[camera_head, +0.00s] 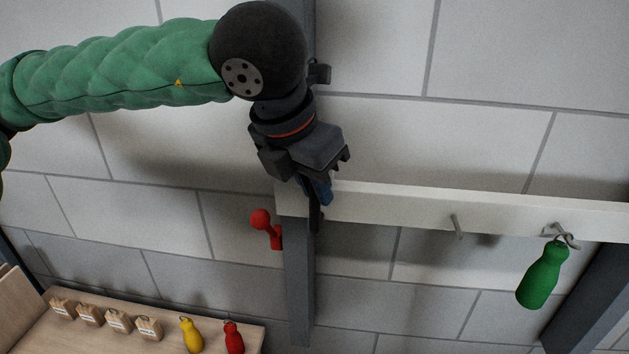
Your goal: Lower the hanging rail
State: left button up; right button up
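The white hanging rail (400,205) runs across the right half of the view, tilted slightly down to the right. Its left end is at a dark grey upright post (299,290). My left gripper (319,200) reaches down from above to the rail's left end, in front of the post. A small blue part shows between its dark fingers; I cannot tell whether they are shut on anything. A green bottle-shaped piece (543,276) hangs from a hook on the rail. A red knobbed lever (265,226) sticks out left of the post. My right gripper is not in view.
A bare peg (456,226) sits on the rail left of the green piece. A wooden shelf (150,300) at lower left holds several wooden blocks (118,320), a yellow piece (191,336) and a red piece (234,338). Another dark post (590,300) stands at right.

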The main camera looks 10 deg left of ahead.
pick_arm(q)
jog(key=o, duration=0.4)
jog(key=shift+o, duration=0.2)
jog(key=v, duration=1.2)
jog(key=shift+w, duration=0.15)
